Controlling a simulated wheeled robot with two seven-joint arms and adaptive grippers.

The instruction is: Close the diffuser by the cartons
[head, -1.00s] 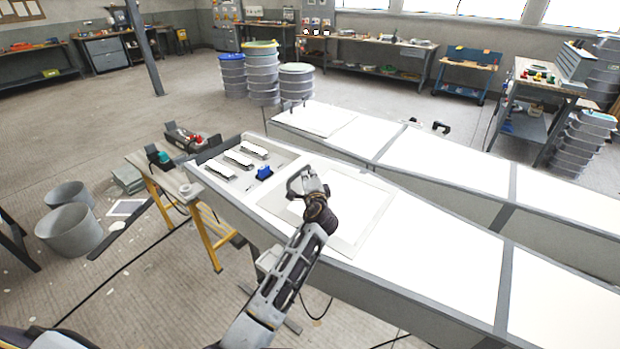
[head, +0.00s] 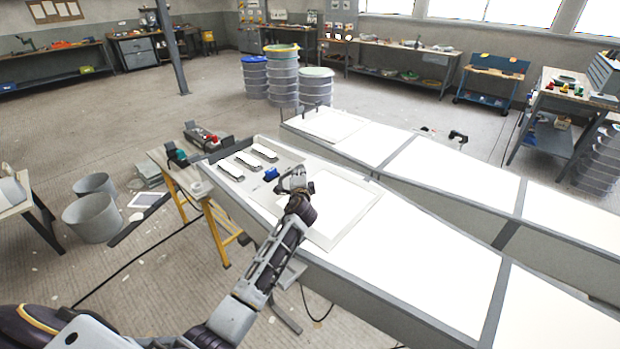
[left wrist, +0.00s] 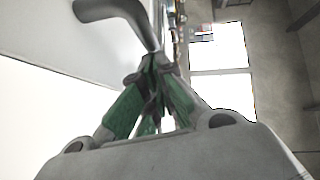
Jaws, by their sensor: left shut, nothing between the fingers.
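A pale square framed panel (head: 340,205), which may be the diffuser, is at the left part of the near long white-topped bench (head: 420,265). Whether it lies flat or is slightly raised I cannot tell. My left gripper (head: 293,178) is over the panel's far left edge, close to a small blue item (head: 271,174). In the left wrist view its green-padded fingers (left wrist: 153,65) are shut with nothing between them. A grey curved bar (left wrist: 118,12) is just beyond the fingertips; contact is unclear. I cannot make out any cartons. My right gripper is out of view.
Several pale strips (head: 248,160) lie at the bench's far left end. A second long bench (head: 450,180) runs behind. A yellow-legged stand (head: 215,228) and grey buckets (head: 92,217) are at the left. Stacked drums (head: 284,78) stand at the back.

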